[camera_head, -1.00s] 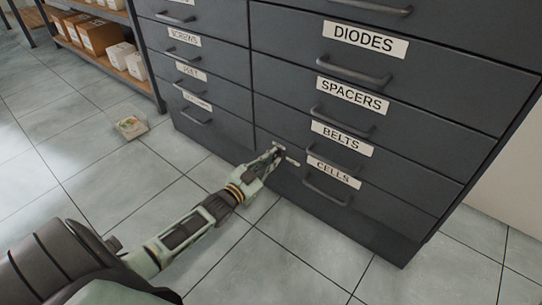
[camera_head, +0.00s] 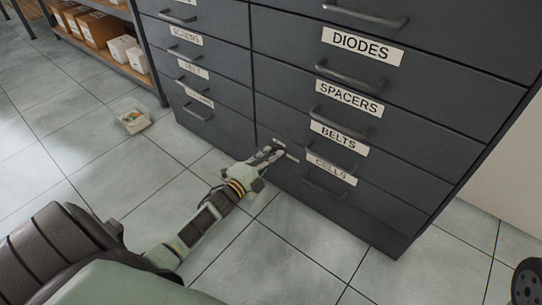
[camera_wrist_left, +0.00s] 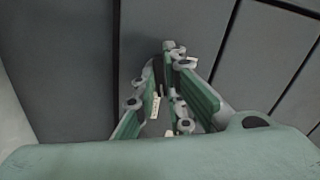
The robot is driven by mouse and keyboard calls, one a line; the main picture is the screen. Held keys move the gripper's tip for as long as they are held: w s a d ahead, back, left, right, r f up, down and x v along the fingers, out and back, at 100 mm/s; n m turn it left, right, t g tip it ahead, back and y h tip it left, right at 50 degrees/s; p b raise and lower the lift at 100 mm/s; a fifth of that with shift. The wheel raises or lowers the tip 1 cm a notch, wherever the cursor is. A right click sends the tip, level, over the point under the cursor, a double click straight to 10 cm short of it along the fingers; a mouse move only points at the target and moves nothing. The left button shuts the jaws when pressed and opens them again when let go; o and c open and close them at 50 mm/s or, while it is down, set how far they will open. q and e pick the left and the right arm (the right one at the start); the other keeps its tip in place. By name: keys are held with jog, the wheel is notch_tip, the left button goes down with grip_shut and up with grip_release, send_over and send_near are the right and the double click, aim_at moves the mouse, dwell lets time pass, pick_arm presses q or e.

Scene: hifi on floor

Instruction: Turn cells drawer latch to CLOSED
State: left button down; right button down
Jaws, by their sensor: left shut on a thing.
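The CELLS drawer (camera_head: 356,195) is the lowest one in the right column of the dark grey cabinet. Its white label (camera_head: 331,169) and bar handle (camera_head: 322,187) show, and the drawer looks shut. My left gripper (camera_head: 275,155) is at the drawer's upper left corner, shut on the latch. The fingers cover the latch, so its position cannot be told. Small pale tags (camera_head: 279,142) sit by the fingertips, too small to read. In the left wrist view the gripper's fingers (camera_wrist_left: 174,55) converge against the dark drawer front. My right gripper is not in view.
Drawers marked BELTS (camera_head: 339,138), SPACERS (camera_head: 348,98) and DIODES (camera_head: 361,46) are above, with protruding handles. A shelf with boxes (camera_head: 96,30) stands at the upper left. A small flat package (camera_head: 134,121) lies on the tiled floor.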

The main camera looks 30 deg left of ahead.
pick_arm(q)
jog(key=shift+m, duration=1.5)
jog(key=c, duration=1.8)
grip_release()
jog(key=s, duration=0.8)
jog(key=s+a, duration=0.1)
jog(key=s, duration=0.3)
